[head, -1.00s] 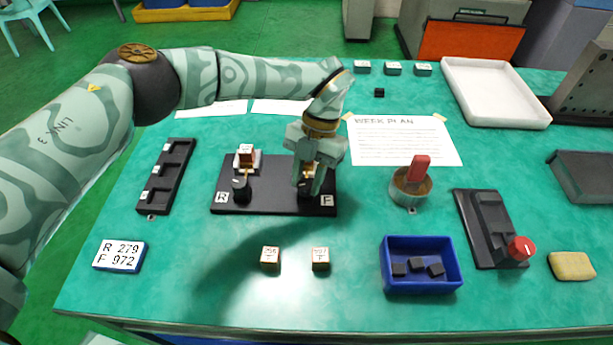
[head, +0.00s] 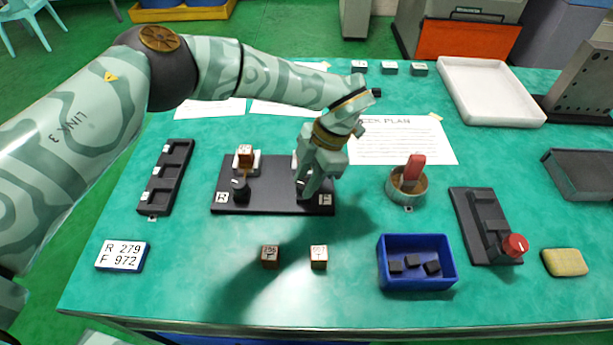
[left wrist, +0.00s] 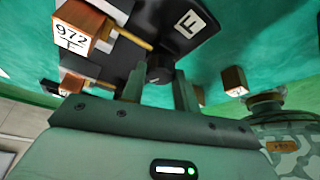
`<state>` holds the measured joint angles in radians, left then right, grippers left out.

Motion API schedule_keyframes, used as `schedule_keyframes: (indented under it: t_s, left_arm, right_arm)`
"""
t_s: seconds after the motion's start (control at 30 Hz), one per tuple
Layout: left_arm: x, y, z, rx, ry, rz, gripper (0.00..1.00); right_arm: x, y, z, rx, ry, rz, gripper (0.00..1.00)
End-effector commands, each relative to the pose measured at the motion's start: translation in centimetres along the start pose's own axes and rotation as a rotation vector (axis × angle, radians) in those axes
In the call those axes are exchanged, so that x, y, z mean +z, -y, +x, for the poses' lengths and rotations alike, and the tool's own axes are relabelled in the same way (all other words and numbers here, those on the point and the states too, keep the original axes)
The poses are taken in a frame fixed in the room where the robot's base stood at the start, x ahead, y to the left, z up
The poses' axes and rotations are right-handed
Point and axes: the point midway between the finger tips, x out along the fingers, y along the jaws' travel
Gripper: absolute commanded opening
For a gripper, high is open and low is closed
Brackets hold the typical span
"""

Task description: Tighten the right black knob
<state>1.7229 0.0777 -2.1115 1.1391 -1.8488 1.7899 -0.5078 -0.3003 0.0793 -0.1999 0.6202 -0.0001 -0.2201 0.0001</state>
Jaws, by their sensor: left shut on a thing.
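The black base plate (head: 270,204) carries two holders, marked R on the left and F on the right. The left black knob (head: 239,187) stands beside the R label. My left gripper (head: 306,187) reaches down over the F side and mostly hides the right black knob in the head view. In the left wrist view, the right black knob (left wrist: 158,69) sits between the fingertips of my left gripper (left wrist: 160,82), which is shut on it. A copper block marked 972 (left wrist: 78,28) sits in the holder beside that knob. My right gripper is out of view.
Two loose marked blocks (head: 270,256) (head: 318,257) lie in front of the plate. A blue bin (head: 416,282) with dark pieces, a round cup with a red handle (head: 413,172) and a red-knobbed fixture (head: 514,246) stand to the right. A number card (head: 121,256) lies left.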

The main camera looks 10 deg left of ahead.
Motion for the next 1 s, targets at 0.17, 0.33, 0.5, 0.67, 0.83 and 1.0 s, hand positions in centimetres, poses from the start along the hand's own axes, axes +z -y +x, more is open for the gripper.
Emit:
schedule_keyframes:
  t_s: [0.17,0.33,0.5,0.67,0.83,1.0]
  left_arm:
    - [0.0,-0.1,-0.1,0.008,0.003,0.011,0.08]
    - [0.0,-0.1,-0.1,0.008,0.003,0.012,0.08]
    - [0.0,-0.1,-0.1,0.008,0.003,0.011,0.42]
    - [0.0,-0.1,-0.1,0.006,0.002,0.011,0.52]
    - [0.0,0.0,-0.1,0.006,0.001,0.010,0.52]
    - [0.0,0.0,-2.0,0.007,0.003,0.009,0.52]
  right_arm:
    - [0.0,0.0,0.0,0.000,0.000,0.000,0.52]
    - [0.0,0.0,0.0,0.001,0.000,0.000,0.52]
    - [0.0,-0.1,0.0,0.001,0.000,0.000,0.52]
    - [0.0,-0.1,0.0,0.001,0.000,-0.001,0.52]
    - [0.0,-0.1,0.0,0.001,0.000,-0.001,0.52]
    - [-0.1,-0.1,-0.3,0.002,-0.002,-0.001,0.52]
